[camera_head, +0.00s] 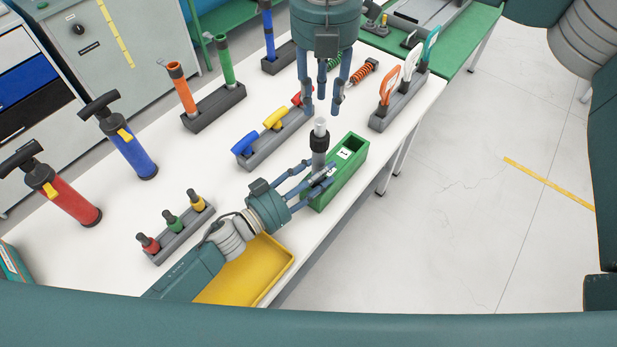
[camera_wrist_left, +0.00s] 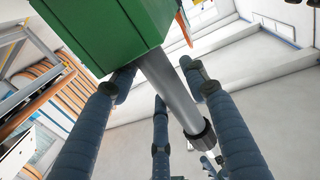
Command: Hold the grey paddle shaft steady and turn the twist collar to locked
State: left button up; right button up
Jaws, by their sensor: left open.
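The grey paddle shaft (camera_head: 318,160) stands upright at the end of a green box (camera_head: 350,165). A black collar (camera_head: 319,141) sits around it, with a light grey tube (camera_head: 320,124) above. In the left wrist view the shaft (camera_wrist_left: 168,88) runs from the green box (camera_wrist_left: 100,30) to the ribbed collar (camera_wrist_left: 200,136). My left gripper (camera_head: 322,174) is open, its fingers spread around the shaft below the collar. My right gripper (camera_head: 322,103) points down above the tube, fingers apart and empty. Any lock marks on the collar are too small to read.
A rack with blue, yellow and red handles (camera_head: 274,118) stands left of the shaft. A rack of orange, white and teal handles (camera_head: 404,85) is to the right. A yellow tray (camera_head: 265,272) lies under my left arm. Blue and red pumps (camera_head: 128,148) stand at left.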

aim_at(321, 134)
pick_arm(q)
jog(key=shift+w+d, duration=0.1)
jog(key=shift+d, duration=0.05)
jog(key=shift+c, duration=0.3)
jog(key=c, duration=0.9)
jog(key=shift+c, duration=0.4)
pick_arm(e)
jog(key=o, duration=0.5)
jog(key=n, duration=0.6)
jog(key=shift+a+r, duration=0.1)
jog(key=shift+r, duration=0.05)
jog(key=n, duration=0.7)
jog(key=shift+r, duration=0.2)
jog(key=n, duration=0.7)
jog(key=shift+r, duration=0.2)
jog(key=n, duration=0.4)
jog(key=shift+w+r, duration=0.1)
jog(key=n, duration=0.4)
jog(key=shift+n, duration=0.4)
notch_tip(321, 134, down, 12)
jog(key=shift+r, duration=0.1)
